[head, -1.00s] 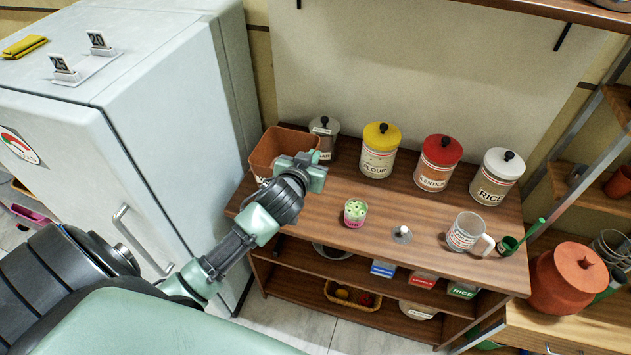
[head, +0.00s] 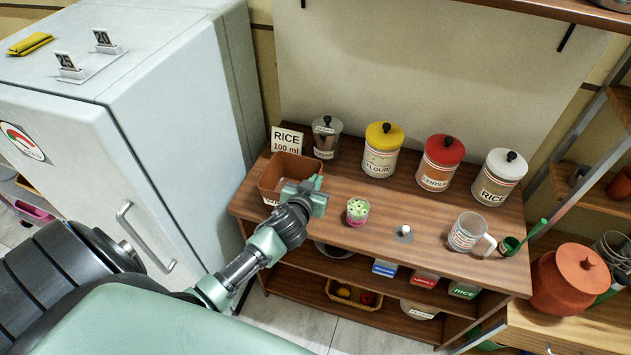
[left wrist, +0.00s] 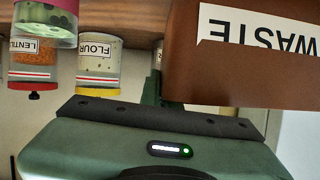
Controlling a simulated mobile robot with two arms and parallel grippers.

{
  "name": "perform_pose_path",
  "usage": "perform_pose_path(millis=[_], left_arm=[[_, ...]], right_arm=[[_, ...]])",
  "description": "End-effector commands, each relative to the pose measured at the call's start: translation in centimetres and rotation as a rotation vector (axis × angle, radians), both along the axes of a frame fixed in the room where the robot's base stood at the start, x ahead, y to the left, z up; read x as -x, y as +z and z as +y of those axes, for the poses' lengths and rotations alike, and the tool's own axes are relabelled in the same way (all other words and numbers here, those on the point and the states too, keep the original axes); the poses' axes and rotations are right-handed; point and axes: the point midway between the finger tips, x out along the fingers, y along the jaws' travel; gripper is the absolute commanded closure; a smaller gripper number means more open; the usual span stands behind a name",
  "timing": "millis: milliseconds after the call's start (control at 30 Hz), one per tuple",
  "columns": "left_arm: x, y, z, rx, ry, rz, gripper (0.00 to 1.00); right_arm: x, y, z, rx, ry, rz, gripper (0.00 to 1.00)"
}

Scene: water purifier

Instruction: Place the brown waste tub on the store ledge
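The brown waste tub (head: 276,187) is at the left end of the wooden shelf unit's top (head: 372,222), upright in the head view. I cannot tell whether its base touches the wood. My left gripper (head: 308,192) is at the tub's right front side and appears shut on its wall. In the left wrist view the tub (left wrist: 225,75) fills the upper right, its WASTE label upside down, with one dark green finger (left wrist: 155,92) beside it. The other finger is hidden. My right gripper is not in view.
A RICE 100 ml sign (head: 287,139) stands behind the tub. A green-and-pink cup (head: 357,211) is right of the gripper. The white fridge (head: 120,140) stands close on the left.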

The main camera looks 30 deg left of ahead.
Motion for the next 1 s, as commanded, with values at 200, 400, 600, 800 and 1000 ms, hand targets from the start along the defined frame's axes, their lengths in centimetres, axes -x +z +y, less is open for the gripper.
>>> perform_pose_path(millis=[200,400,600,800,1000], left_arm=[[0.0,-0.3,0.0,0.000,0.000,0.001,0.76],[0.0,-0.2,0.0,0.000,0.000,0.001,0.76],[0.4,0.2,-0.1,0.001,-0.001,0.001,0.76],[3.4,1.3,-1.0,0.002,0.000,0.001,0.76],[7.1,2.8,-2.0,0.002,0.000,0.000,0.76]], right_arm=[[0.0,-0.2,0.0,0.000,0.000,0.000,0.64],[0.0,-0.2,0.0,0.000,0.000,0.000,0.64],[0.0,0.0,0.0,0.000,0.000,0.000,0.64],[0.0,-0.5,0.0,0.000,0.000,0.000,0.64],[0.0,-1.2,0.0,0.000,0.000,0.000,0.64]])
